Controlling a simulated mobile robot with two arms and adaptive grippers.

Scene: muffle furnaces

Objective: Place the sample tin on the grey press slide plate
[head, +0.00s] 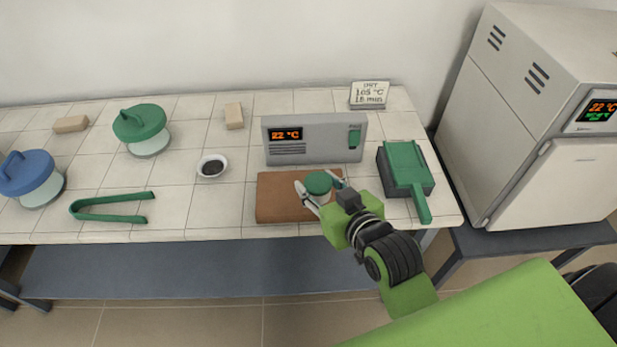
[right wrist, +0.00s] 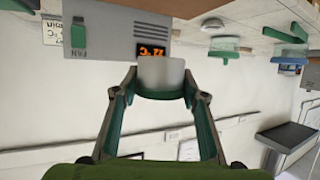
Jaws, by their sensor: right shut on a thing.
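The sample tin (head: 318,182) has a green top and sits between the fingertips of my right gripper (head: 321,187), over the brown board. In the right wrist view the tin (right wrist: 161,73) shows a plain grey side, with the fingers of my right gripper (right wrist: 160,92) shut on both sides of it. I cannot tell whether the tin touches the board. I cannot make out a grey press slide plate in either view. My left gripper is not in view.
The brown board (head: 275,208) lies before a grey control box (head: 314,151) reading 22 °C. A dark block with a green handled cover (head: 405,163) stands right. A white dish (head: 212,166), green tongs (head: 85,212) and lidded jars (head: 140,125) are left. A furnace (head: 540,130) stands far right.

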